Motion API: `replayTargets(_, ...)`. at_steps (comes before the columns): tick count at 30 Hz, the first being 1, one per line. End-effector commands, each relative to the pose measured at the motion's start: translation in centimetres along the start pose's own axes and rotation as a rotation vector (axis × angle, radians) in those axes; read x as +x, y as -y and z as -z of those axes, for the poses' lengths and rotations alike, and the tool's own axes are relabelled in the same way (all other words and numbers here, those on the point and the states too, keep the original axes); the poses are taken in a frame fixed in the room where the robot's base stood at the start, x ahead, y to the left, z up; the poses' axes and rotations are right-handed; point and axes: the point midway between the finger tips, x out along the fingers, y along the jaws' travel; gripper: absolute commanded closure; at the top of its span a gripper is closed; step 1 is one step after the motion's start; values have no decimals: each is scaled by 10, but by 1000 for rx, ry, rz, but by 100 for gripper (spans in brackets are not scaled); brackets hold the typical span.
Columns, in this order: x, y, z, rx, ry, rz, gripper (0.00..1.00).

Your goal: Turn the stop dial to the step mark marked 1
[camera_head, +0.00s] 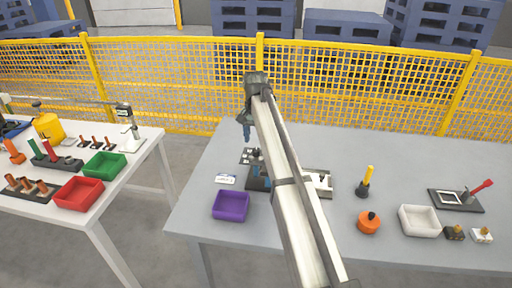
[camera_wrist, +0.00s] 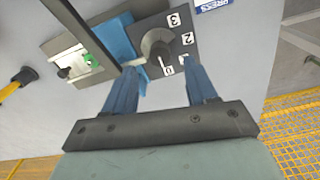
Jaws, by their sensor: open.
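The stop dial (camera_wrist: 157,44) is a grey round knob on a dark plate in the wrist view, with white marks 3 (camera_wrist: 173,19), 2 (camera_wrist: 188,40), 1 (camera_wrist: 184,60) and 0 (camera_wrist: 168,71) along one side. I cannot tell for sure which mark it points to. My gripper (camera_wrist: 163,72) is open and empty, its blue fingers apart near the dial's 0 and 1 side. The fingers do not appear to touch the knob. In the head view my gripper (camera_head: 247,132) hangs above the dial's area, and my arm hides part of the fixture.
A blue block (camera_wrist: 118,38) and a latch plate (camera_wrist: 80,62) stand beside the dial. A purple tray (camera_head: 231,206) is in front. An orange knob (camera_head: 368,223), a yellow-handled tool (camera_head: 367,180) and a white tray (camera_head: 419,221) stand to the right. The table's back right is clear.

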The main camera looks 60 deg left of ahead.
Motion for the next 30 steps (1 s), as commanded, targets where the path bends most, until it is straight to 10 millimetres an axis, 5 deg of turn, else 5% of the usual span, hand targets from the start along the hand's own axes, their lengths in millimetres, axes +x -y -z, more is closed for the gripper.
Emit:
replayTargets(9, 38, 0, 0, 0, 0, 0, 43)
replayTargets(22, 44, 0, 0, 0, -1, 0, 43)
replayTargets(30, 44, 0, 0, 0, -1, 0, 68)
